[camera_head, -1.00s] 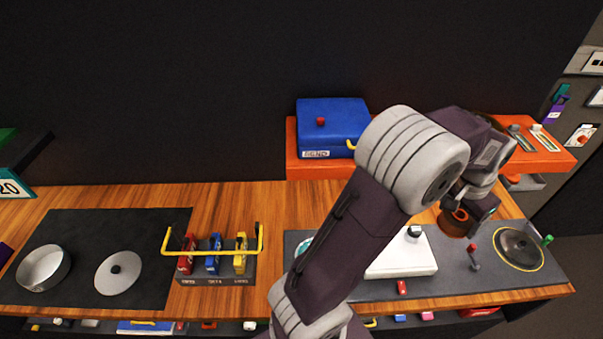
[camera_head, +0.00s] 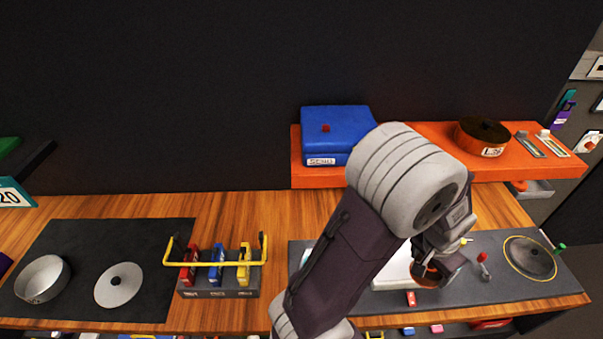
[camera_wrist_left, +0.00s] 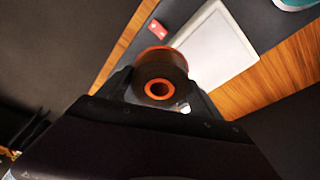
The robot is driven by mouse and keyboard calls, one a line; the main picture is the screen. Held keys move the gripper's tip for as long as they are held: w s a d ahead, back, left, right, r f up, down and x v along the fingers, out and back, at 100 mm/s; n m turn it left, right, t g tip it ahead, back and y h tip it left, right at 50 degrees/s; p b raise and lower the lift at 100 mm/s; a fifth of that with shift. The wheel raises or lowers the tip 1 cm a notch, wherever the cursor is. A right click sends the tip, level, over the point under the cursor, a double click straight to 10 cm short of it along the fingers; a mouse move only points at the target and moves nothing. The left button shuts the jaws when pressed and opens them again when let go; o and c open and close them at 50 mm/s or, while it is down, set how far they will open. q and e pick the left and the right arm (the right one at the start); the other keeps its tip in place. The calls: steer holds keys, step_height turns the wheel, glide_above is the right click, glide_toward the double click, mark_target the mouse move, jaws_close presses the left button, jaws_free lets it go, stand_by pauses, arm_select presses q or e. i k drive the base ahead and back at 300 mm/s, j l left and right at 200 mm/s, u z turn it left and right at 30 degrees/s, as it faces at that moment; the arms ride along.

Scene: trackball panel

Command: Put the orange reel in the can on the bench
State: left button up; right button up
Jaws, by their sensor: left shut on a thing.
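The orange reel (camera_head: 428,279), dark brownish-orange with an orange rim, is between the fingers of my left gripper (camera_head: 438,270). In the head view it is over the right part of the bench, near the white box. In the left wrist view, the reel (camera_wrist_left: 150,70) shows its bright orange core facing the camera, and the gripper (camera_wrist_left: 160,90) is shut on it. The open silver can (camera_head: 48,289) stands upright on the dark mat at the far left, well apart from the gripper. My right gripper is not in view.
A grey lid (camera_head: 105,294) lies beside the can. A rack (camera_head: 220,293) with a yellow bar (camera_head: 215,264) and coloured pieces stands between the can and my arm. A blue box (camera_head: 340,125) and a round brown labelled thing (camera_head: 482,137) sit on the orange shelf (camera_head: 440,130).

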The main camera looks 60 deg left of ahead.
mark_target(48, 281)
steer(key=k+j, duration=0.35)
steer(key=k, duration=0.15)
steer(key=k+j, duration=0.3)
steer(key=k, duration=0.2)
steer(key=k+j, duration=0.35)
steer(key=k, duration=0.15)
steer(key=k+j+z, duration=0.1)
steer(key=k+j, duration=0.25)
steer(key=k, duration=0.15)
steer(key=k+j, duration=0.3)
steer(key=k, duration=0.2)
steer(key=k+j, duration=0.3)
steer(key=k, duration=0.2)
steer(key=k+j, duration=0.3)
steer(key=k, duration=0.2)
steer(key=z, duration=0.05)
